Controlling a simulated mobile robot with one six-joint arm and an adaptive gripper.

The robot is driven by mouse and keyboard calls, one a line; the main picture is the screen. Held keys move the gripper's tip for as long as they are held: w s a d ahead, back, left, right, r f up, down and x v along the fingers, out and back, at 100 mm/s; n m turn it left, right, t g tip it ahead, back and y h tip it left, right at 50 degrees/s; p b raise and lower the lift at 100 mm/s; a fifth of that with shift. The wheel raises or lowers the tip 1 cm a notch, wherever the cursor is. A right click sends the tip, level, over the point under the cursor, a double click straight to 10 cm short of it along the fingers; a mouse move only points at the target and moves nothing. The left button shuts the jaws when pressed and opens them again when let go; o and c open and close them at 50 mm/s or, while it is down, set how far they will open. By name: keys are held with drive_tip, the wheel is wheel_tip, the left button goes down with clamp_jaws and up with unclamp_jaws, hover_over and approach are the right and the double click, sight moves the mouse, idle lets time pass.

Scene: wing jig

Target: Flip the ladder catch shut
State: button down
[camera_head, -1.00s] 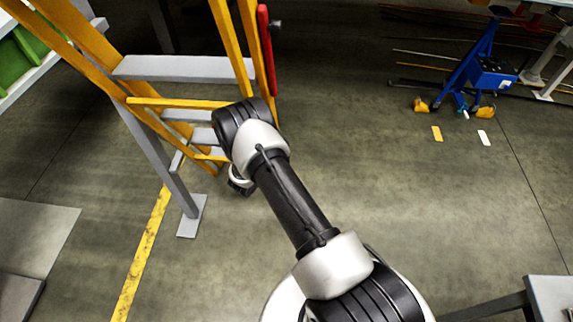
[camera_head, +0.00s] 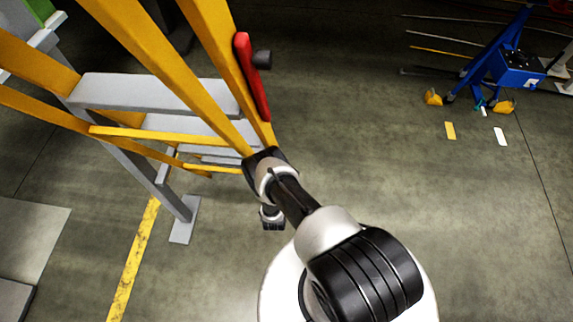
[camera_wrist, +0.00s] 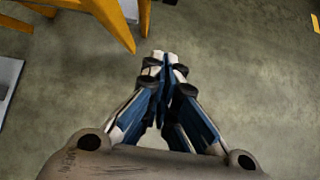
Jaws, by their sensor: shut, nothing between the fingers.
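The ladder (camera_head: 160,92) is yellow with grey steps and stands at the left in the head view. My gripper (camera_wrist: 165,60) is shut and empty in the wrist view, pointing over bare floor. A yellow ladder part (camera_wrist: 112,20) shows beyond its tips at upper left. The catch is not in the wrist view. In the head view my arm's end is below the catch, apart from it.
A blue wheeled stand (camera_head: 505,65) with yellow feet is at the upper right, with long rods on the floor behind it. A grey plate (camera_head: 30,245) lies at lower left, near a yellow floor line (camera_head: 135,255). The floor right of the ladder is clear.

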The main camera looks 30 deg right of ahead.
drive_tip(key=shift+s+a, duration=0.15)
drive_tip(key=shift+s, duration=0.05)
drive_tip(key=w+d+f+b, duration=0.4)
drive_tip(key=w+d+b, duration=0.1)
drive_tip(key=w, duration=0.4)
drive_tip(key=shift+d+f, duration=0.3)
drive_tip(key=shift+d, duration=0.25)
